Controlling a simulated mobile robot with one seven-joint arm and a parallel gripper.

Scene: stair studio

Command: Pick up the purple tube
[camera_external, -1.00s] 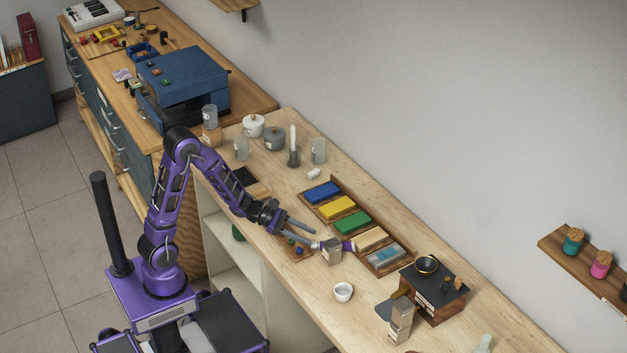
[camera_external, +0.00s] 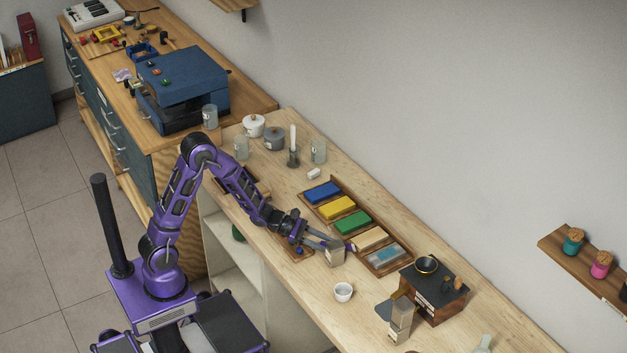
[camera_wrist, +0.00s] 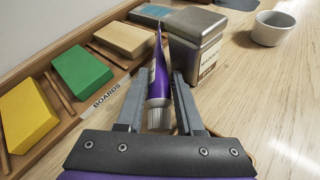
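The purple tube (camera_wrist: 159,80) lies on the bench in the wrist view, its white ridged cap (camera_wrist: 158,115) toward me and its narrow end pointing away. My gripper (camera_wrist: 161,76) is open, with one finger on each side of the tube; I cannot tell whether either finger touches it. In the external view my gripper (camera_external: 337,244) reaches low over the bench, and only a small purple part of the tube (camera_external: 351,246) shows past the fingers.
A metal-lidded tin (camera_wrist: 196,45) stands close beside the tube, by the right finger. A wooden tray with yellow (camera_wrist: 28,110), green (camera_wrist: 82,77) and tan (camera_wrist: 124,39) blocks lies to the left. A white cup (camera_wrist: 270,28) stands farther right on clear bench.

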